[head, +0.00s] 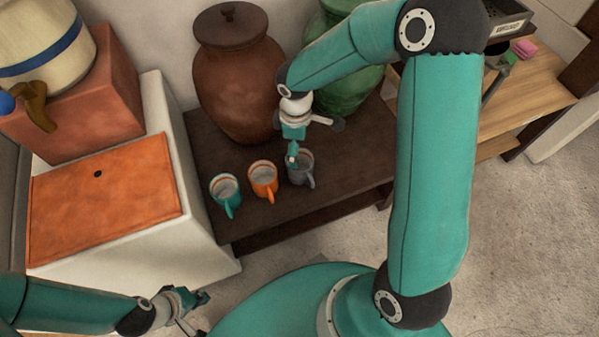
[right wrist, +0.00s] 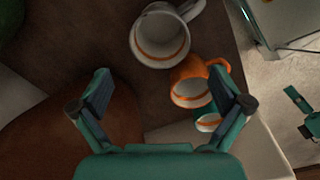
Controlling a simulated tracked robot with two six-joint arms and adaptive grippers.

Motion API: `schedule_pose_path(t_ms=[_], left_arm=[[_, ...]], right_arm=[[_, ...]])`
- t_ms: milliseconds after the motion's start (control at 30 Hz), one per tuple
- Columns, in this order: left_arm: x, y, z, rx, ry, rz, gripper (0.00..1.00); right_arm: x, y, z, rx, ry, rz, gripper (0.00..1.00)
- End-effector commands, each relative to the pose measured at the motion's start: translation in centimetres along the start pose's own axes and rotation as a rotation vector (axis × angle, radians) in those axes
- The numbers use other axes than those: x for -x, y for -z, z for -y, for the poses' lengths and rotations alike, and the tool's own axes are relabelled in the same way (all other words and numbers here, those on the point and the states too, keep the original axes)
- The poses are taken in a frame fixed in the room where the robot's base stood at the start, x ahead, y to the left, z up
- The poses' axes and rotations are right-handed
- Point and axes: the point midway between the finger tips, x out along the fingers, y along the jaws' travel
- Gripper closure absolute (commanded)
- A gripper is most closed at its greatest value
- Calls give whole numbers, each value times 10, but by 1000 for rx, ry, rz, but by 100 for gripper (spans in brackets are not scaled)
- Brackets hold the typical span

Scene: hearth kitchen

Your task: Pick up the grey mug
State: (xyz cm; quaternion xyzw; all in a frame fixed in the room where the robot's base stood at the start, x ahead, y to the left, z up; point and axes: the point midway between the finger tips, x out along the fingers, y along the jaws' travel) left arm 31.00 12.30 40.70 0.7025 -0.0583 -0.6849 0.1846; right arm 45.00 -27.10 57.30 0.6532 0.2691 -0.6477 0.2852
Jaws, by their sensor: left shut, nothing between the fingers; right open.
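The grey mug (head: 303,172) stands upright on the dark wooden bench, at the right end of a row of three mugs. In the right wrist view the grey mug (right wrist: 160,38) shows its open top, with an orange band inside and its handle at upper right. My right gripper (head: 293,152) is over the grey mug in the head view and hides part of its rim. In the right wrist view the right gripper (right wrist: 161,74) is open and empty, with the grey mug beyond its fingertips. My left gripper (head: 193,306) is shut and empty at lower left, away from the mugs.
An orange mug (head: 263,177) and a teal mug (head: 226,191) stand left of the grey mug on the bench (head: 345,183). A large brown lidded jar (head: 236,85) and a green jar (head: 345,90) stand behind. The bench right of the grey mug is clear.

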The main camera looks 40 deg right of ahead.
Motion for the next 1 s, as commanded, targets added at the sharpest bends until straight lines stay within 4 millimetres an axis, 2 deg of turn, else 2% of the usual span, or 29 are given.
schedule_pose_path(t_ms=[33, 200, 467, 800, 1000], left_arm=[[-7, 0, 2, 0, 0, 0, 100], [-14, 0, 5, 0, 0, 0, 100], [-18, 0, 6, 0, 0, 0, 100], [-36, 0, 13, 0, 0, 0, 100], [-35, 0, 13, 0, 0, 0, 100]], right_arm=[[-16, -1, 0, -2, 3, 3, 0], [-42, -2, 0, -4, 1, 0, 0], [-56, -3, 0, -5, 1, -1, 0], [-100, -9, 0, -6, 2, 0, 0], [-103, -8, -1, -5, 0, -2, 0]])
